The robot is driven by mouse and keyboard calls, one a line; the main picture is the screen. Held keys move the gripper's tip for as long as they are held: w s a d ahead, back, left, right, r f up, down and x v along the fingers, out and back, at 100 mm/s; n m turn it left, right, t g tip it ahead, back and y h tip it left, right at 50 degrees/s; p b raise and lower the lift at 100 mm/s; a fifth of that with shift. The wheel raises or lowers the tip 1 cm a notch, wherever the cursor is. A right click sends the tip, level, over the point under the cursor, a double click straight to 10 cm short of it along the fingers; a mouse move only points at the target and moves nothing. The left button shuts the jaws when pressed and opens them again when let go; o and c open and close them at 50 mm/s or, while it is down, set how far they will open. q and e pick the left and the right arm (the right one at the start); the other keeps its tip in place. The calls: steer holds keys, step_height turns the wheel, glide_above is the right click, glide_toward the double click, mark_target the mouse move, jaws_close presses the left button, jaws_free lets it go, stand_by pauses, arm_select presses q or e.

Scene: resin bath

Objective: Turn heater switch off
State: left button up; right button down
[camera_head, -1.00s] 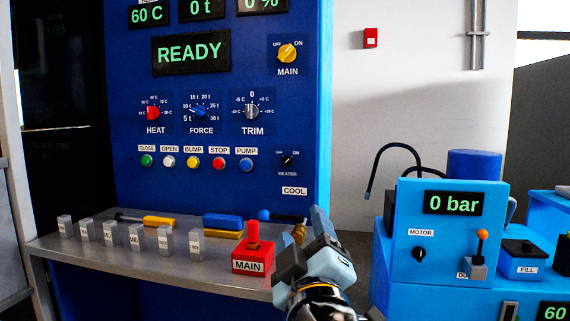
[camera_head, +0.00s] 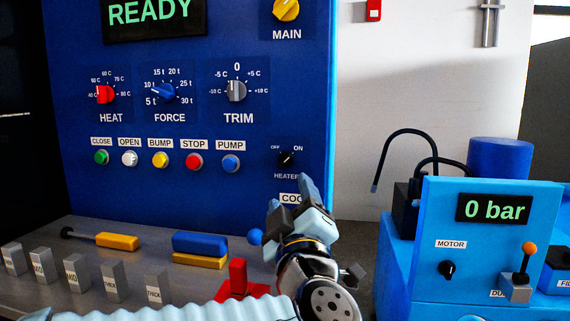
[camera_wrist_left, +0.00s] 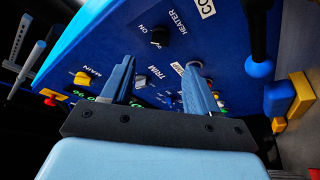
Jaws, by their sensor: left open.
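The heater switch (camera_head: 287,159) is a small black rotary knob low on the right of the blue panel (camera_head: 235,205), between OFF and ON marks. Its pointer appears turned towards ON. It also shows in the left wrist view (camera_wrist_left: 160,37), ahead of the fingertips and apart from them. My left gripper (camera_head: 291,200) is open and empty, just below the switch in the head view, partly covering the COOL label. In the left wrist view my left gripper (camera_wrist_left: 160,66) has its two blue fingers spread, with the panel behind them. My right gripper is not in view.
Above the buttons are the HEAT (camera_head: 105,94), FORCE (camera_head: 164,92) and TRIM (camera_head: 236,90) knobs. A blue pump unit (camera_head: 400,285) stands to the right.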

mark_target(285, 164)
arm_select(q)
steer(key=p+x, duration=0.1)
steer(key=x, duration=0.9)
steer(key=shift+w+a, duration=0.1)
steer(key=shift+w, duration=0.1)
steer(key=c, duration=1)
steer(key=shift+c, duration=0.2)
